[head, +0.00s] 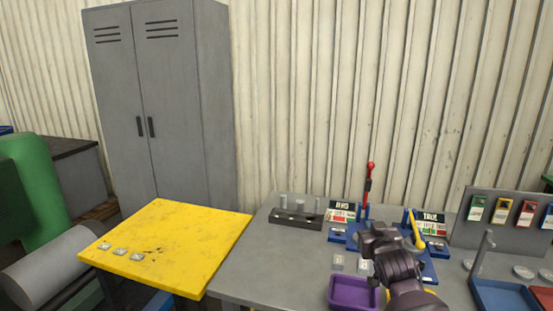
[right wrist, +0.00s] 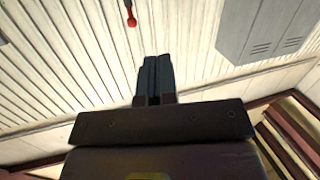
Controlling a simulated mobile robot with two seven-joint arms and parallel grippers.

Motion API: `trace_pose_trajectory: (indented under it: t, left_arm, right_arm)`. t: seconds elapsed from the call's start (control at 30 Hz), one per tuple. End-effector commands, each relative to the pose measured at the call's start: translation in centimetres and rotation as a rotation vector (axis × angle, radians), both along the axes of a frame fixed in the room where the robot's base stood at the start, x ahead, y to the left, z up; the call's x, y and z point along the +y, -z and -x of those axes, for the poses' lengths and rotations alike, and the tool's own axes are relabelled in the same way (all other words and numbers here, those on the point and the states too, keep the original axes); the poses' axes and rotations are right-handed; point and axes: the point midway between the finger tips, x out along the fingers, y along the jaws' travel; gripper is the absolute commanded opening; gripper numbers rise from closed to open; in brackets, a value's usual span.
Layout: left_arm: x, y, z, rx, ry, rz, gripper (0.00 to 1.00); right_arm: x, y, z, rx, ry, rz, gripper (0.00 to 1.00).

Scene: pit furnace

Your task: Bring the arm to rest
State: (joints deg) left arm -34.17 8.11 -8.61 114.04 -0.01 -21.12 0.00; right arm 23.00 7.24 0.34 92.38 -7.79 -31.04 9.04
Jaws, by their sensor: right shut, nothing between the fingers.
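My right gripper (head: 379,232) is above the grey workbench (head: 245,275), its arm coming in from the bottom right. In the right wrist view its two dark fingers (right wrist: 155,76) are together with nothing between them. Behind them are the pale wall and part of the grey locker (right wrist: 265,28). The gripper and arm hide part of the blue lever stands. My left gripper is not in view.
A red-handled lever (head: 369,178) stands behind my gripper and a yellow lever (head: 415,232) close to its right. A purple tray (head: 353,293) lies in front. A yellow table (head: 175,240) stands left; blue tray (head: 500,298) right.

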Motion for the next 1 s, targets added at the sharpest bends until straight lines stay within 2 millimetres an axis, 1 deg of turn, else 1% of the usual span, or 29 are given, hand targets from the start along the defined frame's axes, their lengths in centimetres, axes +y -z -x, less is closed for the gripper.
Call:
trace_pose_trajectory:
  t: [0.03, 0.27, 0.47, 0.5, 0.57, 0.6, 0.67, 0.7, 0.77, 0.8, 0.9, 1.0]
  left_arm:
    - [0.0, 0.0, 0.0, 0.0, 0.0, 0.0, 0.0]
    - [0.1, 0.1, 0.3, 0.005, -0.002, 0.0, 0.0]
    - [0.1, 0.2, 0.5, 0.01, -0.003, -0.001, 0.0]
    - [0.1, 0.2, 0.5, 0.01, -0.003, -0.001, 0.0]
    - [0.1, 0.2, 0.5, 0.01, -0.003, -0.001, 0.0]
    - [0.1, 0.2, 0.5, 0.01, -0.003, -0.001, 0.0]
    - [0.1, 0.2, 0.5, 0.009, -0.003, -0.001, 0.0]
    - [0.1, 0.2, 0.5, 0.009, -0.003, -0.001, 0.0]
    - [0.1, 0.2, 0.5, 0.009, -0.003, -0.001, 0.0]
    - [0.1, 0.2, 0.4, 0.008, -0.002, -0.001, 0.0]
    - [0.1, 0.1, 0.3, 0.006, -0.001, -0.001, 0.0]
    - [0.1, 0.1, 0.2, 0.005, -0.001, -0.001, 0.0]
  right_arm:
    - [-0.1, 1.5, 1.8, -0.002, -0.014, 0.02, 0.0]
    - [-0.1, 6.7, 9.6, -0.007, -0.068, 0.072, 0.0]
    - [-0.3, 11.3, 16.9, 0.042, -0.083, 0.047, 0.0]
    - [-0.4, 12.2, 18.4, 0.058, -0.083, 0.038, 0.0]
    - [-0.6, 13.8, 20.7, 0.091, -0.081, 0.026, 0.0]
    - [-0.6, 14.8, 22.3, 0.116, -0.078, 0.02, 0.0]
    - [-0.8, 16.4, 24.7, 0.157, -0.073, 0.012, 0.0]
    - [-1.0, 17.4, 26.3, 0.185, -0.068, 0.007, 0.0]
    - [-1.3, 19.1, 28.8, 0.231, -0.059, 0.002, 0.0]
    - [-1.4, 20.3, 30.4, 0.264, -0.054, -0.001, 0.0]
    - [-2.0, 23.0, 34.2, 0.342, -0.036, -0.006, 0.0]
    - [-2.5, 24.7, 37.0, 0.398, -0.02, -0.01, 0.0]
